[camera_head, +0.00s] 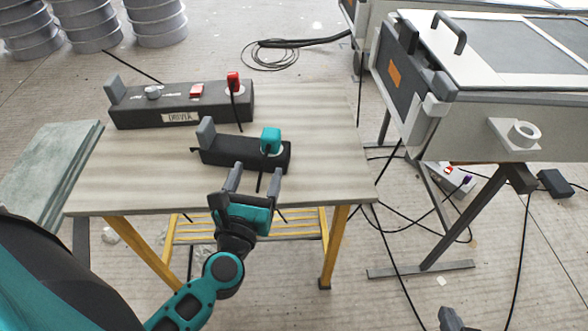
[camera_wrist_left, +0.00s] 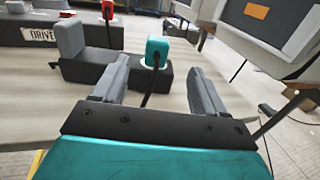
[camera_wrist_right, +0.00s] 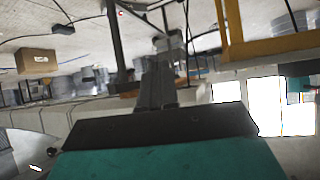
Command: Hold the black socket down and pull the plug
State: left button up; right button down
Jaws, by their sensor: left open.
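The black socket (camera_head: 235,152) lies on the table, with an upright grey block (camera_head: 206,132) at its left end. A teal plug (camera_head: 271,139) sits upright in its right end, and a black cord hangs from it towards me. My left gripper (camera_head: 255,173) is open and empty at the near side of the socket, fingers pointing at it. In the left wrist view the plug (camera_wrist_left: 157,50) shows between the fingers, beyond their tips. My right gripper (camera_wrist_right: 157,70) has its fingers together with nothing visible between them. It is low, right of the table, partly cut off in the head view.
A longer dark socket box (camera_head: 135,107) labelled DRIVE stands behind, with a red plug (camera_head: 233,81) in it. The wooden table (camera_head: 330,140) is bare to the right. A large mould cart (camera_head: 510,100) stands at right, with cables on the floor.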

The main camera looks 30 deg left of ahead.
aim_at(268, 140)
pick_arm(q)
jog(key=p+x, duration=0.1)
jog(key=x, duration=1.1)
jog(key=shift+w+a+r+p, duration=0.1)
jog(key=shift+w+a+p, duration=0.1)
jog(key=shift+w+p, duration=0.15)
jog(key=shift+s, duration=0.1)
grip_shut()
